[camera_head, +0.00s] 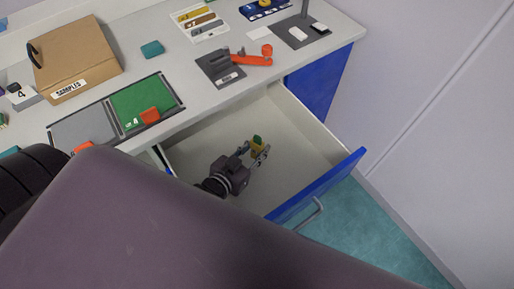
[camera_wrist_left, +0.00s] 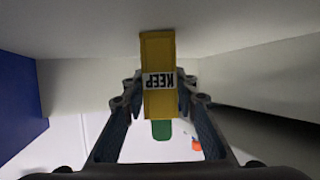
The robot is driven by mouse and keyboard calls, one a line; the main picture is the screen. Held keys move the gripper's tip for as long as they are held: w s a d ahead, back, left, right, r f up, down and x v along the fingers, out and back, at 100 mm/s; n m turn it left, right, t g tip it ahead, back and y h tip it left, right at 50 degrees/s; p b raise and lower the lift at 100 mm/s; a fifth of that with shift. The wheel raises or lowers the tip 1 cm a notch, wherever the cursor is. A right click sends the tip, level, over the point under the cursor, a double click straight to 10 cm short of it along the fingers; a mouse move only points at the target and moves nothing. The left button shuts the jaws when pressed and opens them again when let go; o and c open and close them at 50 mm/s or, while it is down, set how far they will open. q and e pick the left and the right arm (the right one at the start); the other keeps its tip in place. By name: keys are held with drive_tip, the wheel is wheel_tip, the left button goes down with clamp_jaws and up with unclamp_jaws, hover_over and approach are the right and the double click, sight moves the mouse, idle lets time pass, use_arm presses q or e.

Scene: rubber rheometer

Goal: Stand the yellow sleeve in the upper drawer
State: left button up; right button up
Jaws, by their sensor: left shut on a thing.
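The yellow sleeve (camera_head: 259,149) is inside the open upper drawer (camera_head: 318,150), with a green piece at its top end. My left gripper (camera_head: 254,153) reaches into the drawer and is shut on the sleeve. In the left wrist view the sleeve (camera_wrist_left: 158,60) sits between the fingers (camera_wrist_left: 158,100), with a white KEEP label upside down and a green piece (camera_wrist_left: 161,130) at its lower end. The sleeve's other end is at the drawer floor (camera_wrist_left: 90,25); I cannot tell whether it touches. The sleeve looks close to upright. My right gripper is out of view.
The drawer is otherwise empty where visible; its blue front (camera_head: 315,187) is at the right. The worktop holds a SAMPLES box (camera_head: 75,58), a green-and-grey mat (camera_head: 140,103), an orange-handled tool (camera_head: 250,60) and a white tray (camera_head: 200,25). My arm hides the lower left.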

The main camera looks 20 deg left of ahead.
sight(255, 151)
use_arm(q)
drive_tip(key=shift+f, duration=0.15)
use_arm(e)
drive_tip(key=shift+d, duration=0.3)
use_arm(q)
drive_tip(key=o, duration=1.1)
drive_tip(key=shift+o, duration=0.2)
drive_tip(key=v, duration=0.6)
drive_tip(key=shift+s, duration=0.2)
drive_tip(key=shift+s+a+r, duration=0.15)
drive_tip(key=shift+s+r, duration=0.2)
drive_tip(key=shift+s, duration=0.15)
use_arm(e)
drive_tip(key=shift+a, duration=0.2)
